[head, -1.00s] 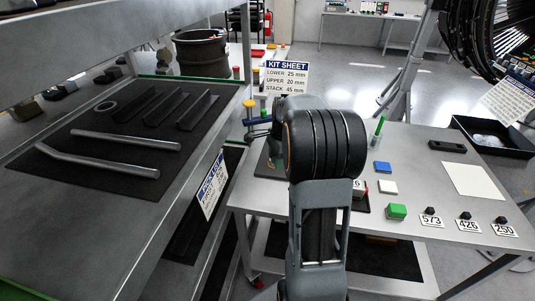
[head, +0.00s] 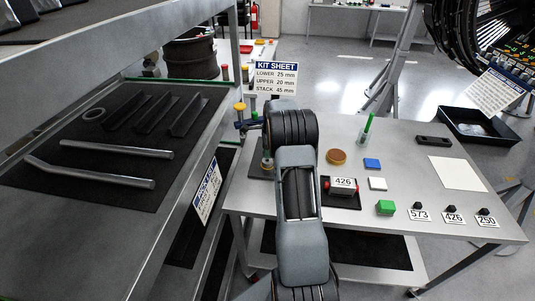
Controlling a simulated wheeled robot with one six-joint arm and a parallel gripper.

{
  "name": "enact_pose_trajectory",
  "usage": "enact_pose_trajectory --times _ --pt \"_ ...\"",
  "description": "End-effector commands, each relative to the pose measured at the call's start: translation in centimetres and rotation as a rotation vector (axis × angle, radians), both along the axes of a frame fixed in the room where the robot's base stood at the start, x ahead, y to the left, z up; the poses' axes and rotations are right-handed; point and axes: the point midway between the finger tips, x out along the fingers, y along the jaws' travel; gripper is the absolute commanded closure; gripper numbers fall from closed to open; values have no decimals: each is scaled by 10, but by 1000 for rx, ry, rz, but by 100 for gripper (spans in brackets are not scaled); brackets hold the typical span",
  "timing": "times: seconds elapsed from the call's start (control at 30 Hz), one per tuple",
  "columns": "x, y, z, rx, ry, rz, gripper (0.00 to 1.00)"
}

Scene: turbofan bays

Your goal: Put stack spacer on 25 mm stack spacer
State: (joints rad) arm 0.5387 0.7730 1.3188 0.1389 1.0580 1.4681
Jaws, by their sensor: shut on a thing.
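My arm reaches over the work table, and its thick dark wrist hides most of my gripper (head: 266,146). The part at the wrist's left edge is small and dark. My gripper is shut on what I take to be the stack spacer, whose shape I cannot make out. The kit sheet (head: 276,79) reads lower 25 mm, upper 20 mm, stack 45 mm.
A yellow-topped post (head: 239,108) stands close left. A shelf (head: 190,160) borders the left.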

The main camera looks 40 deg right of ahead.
Motion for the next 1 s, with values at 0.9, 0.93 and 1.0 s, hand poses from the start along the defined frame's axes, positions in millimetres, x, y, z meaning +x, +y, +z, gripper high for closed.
enact_pose_trajectory --times 0.9,0.93,1.0 --pt "7 -3 -45 0 0 1 83" --pt "7 -3 -44 0 0 1 51" --pt "7 -3 -44 0 0 1 44"
